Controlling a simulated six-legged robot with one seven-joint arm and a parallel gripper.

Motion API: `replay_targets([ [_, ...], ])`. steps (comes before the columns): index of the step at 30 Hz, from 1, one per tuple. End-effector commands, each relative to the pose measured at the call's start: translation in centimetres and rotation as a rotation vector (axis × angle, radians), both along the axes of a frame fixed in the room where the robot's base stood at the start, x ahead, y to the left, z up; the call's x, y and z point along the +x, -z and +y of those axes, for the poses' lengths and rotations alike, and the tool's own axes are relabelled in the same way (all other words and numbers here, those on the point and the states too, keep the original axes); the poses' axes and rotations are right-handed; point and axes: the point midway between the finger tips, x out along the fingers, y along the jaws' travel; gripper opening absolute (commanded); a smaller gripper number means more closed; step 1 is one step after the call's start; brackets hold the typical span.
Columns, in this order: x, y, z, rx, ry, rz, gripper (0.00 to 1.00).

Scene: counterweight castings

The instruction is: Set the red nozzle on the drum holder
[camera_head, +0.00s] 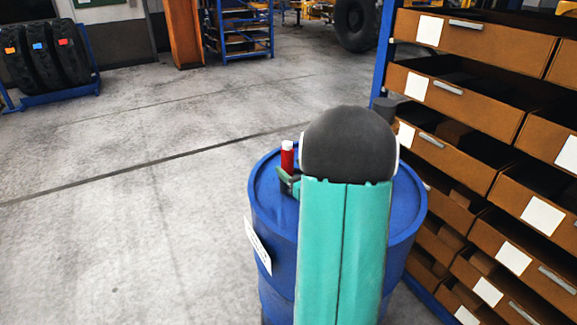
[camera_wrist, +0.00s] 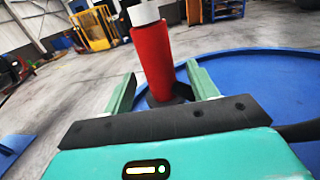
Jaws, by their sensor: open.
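The red nozzle (camera_head: 287,158) with its white top stands upright at the left side of the blue drum's top (camera_head: 263,190). In the wrist view the nozzle (camera_wrist: 153,58) rises from a dark piece (camera_wrist: 178,96) on the drum, seemingly the holder; its lower end is partly hidden by my gripper, so I cannot tell how it is seated. My gripper (camera_wrist: 163,80) is open, with one green finger on each side of the nozzle's lower part. Gaps show between the fingers and the nozzle. In the head view my arm hides much of the drum top.
A shelf rack with orange-brown drawers (camera_head: 473,106) stands close on the right of the drum. A dark cylinder (camera_head: 383,107) shows behind my arm, near the rack. Open concrete floor (camera_head: 130,170) lies to the left. Tires on a blue rack (camera_head: 45,60) stand far left.

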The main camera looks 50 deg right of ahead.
Motion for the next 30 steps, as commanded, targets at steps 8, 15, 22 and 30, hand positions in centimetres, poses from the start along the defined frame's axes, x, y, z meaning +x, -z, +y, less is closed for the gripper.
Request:
replay_targets([
  [8, -6.1, 0.0, 1.2, 0.000, 0.003, -0.001, 0.58],
  [15, -10.1, 0.0, 2.1, 0.000, 0.002, -0.001, 0.58],
  [22, -11.1, 0.0, 2.3, -0.001, 0.000, -0.003, 0.58],
  [30, -11.1, 0.0, 2.3, 0.000, 0.000, -0.002, 0.58],
])
